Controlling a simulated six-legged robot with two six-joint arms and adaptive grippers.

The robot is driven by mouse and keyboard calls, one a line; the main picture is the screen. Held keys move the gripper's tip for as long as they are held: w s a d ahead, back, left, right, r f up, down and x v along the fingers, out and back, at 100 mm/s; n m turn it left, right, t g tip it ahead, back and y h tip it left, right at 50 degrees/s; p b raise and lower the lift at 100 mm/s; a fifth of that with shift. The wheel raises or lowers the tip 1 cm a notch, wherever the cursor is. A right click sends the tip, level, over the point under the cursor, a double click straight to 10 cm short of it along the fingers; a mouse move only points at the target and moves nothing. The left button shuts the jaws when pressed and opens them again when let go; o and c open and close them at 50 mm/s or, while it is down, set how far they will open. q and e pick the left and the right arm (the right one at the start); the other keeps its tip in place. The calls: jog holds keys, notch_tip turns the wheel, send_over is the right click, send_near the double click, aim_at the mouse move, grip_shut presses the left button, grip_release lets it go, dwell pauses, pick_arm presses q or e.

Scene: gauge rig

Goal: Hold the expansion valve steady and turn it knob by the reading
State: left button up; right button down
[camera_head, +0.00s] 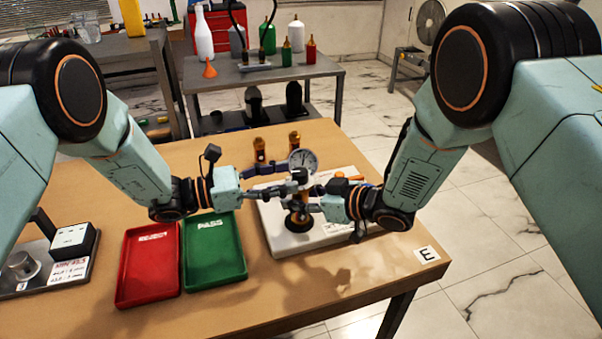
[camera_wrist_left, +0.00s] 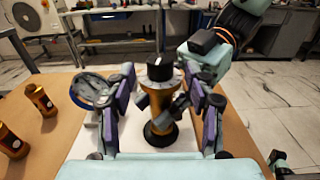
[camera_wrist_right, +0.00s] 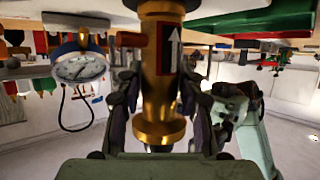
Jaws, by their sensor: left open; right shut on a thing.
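The brass expansion valve (camera_head: 299,202) stands upright on a white plate (camera_head: 272,228); it fills the middle of the left wrist view (camera_wrist_left: 161,125). Its black knob (camera_wrist_left: 161,68) is on top. In the right wrist view the body (camera_wrist_right: 160,60) bears a red-edged label with a white arrow. My right gripper (camera_head: 318,199) is shut on the valve body. My left gripper (camera_head: 283,183) is open at knob height, its fingers on either side of the valve and apart from it. A round dial gauge (camera_head: 302,160) stands behind; its needle (camera_wrist_right: 80,68) is too small to read surely.
Two more brass valves (camera_head: 259,149) (camera_head: 294,140) stand behind the plate. A red REJECT tray (camera_head: 149,290) and green PASS tray (camera_head: 213,281) lie to the left. A black-and-white device (camera_head: 74,240) is at far left. The front right of the table is clear.

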aim_at(292, 176)
pick_arm(q)
jog(key=shift+x, duration=2.25)
grip_shut()
